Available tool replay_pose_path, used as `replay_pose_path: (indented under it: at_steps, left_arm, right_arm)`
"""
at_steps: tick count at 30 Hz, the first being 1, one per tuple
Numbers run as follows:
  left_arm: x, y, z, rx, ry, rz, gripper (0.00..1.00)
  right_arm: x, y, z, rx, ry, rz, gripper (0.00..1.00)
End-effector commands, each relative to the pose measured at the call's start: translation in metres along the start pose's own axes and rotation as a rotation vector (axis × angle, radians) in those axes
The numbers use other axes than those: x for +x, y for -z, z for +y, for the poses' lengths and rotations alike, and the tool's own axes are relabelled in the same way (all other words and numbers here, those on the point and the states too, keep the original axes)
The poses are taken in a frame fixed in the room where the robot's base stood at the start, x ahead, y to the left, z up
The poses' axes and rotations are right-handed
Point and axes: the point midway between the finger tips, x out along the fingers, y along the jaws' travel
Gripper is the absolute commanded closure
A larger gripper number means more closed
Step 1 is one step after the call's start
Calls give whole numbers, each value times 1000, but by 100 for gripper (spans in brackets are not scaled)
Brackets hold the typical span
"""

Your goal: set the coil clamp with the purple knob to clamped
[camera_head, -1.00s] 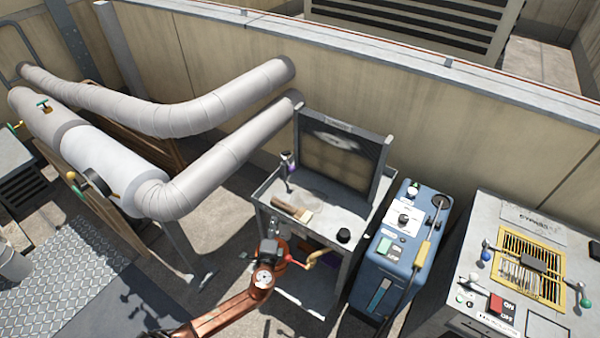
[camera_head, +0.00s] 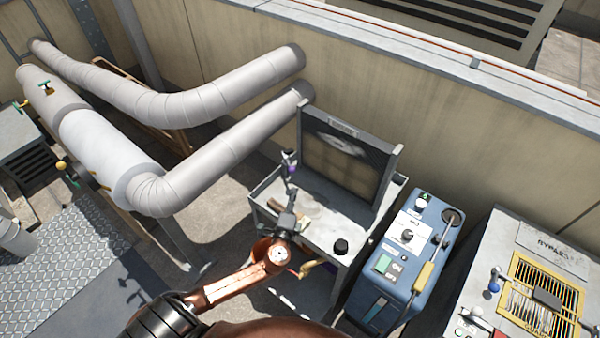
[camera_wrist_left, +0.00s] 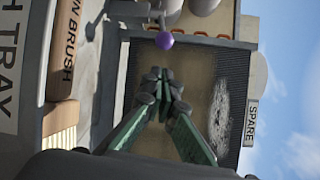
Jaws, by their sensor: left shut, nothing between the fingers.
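The coil clamp's purple knob (camera_head: 293,168) shows on the left side of the upright coil panel (camera_head: 345,160) on the bench. In the left wrist view the purple knob (camera_wrist_left: 165,40) stands just beyond my fingertips, on the end of a grey metal part. My left gripper (camera_head: 289,192) is in front of the clamp, a little below the knob. In the left wrist view its green-padded fingers (camera_wrist_left: 165,85) come together with nothing between them, apart from the knob. My right gripper does not show.
A brush (camera_wrist_left: 65,45) lies on the bench tray (camera_head: 320,205) beside my left gripper. A black round knob (camera_head: 341,246) sits at the tray's front. A blue machine (camera_head: 405,260) stands right of the bench. Thick lagged pipes (camera_head: 215,165) run at the left.

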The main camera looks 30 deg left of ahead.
Motion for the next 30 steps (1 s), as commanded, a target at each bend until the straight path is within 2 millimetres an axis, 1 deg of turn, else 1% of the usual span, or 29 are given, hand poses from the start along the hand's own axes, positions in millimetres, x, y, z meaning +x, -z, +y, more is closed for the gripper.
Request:
replay_pose_path:
  at_steps: [1, 3, 6, 8, 11, 16, 21, 25, 30]
  left_arm:
    - [0, 1, 0, 0, 0, 1, 100]
    - [1, 1, 0, 0, 0, 1, 100]
    - [5, 0, 0, 0, 1, 0, 100]
    - [11, 0, 0, 1, 1, -1, 100]
    - [27, -1, 0, 2, 2, -2, 100]
    - [58, 0, 0, 2, 2, -1, 100]
    - [84, 0, 1, 2, 1, -1, 100]
    - [96, -1, 1, 1, 0, -1, 100]
    - [101, -1, 0, -1, -1, -1, 100]
  right_arm:
    - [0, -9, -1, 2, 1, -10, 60]
    - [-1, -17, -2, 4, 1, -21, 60]
    - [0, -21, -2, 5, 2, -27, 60]
    - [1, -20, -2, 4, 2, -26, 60]
    - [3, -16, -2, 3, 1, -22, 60]
    - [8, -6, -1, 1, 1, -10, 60]
    - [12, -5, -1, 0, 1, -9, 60]
    - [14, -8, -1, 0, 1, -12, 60]
    - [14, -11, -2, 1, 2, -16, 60]
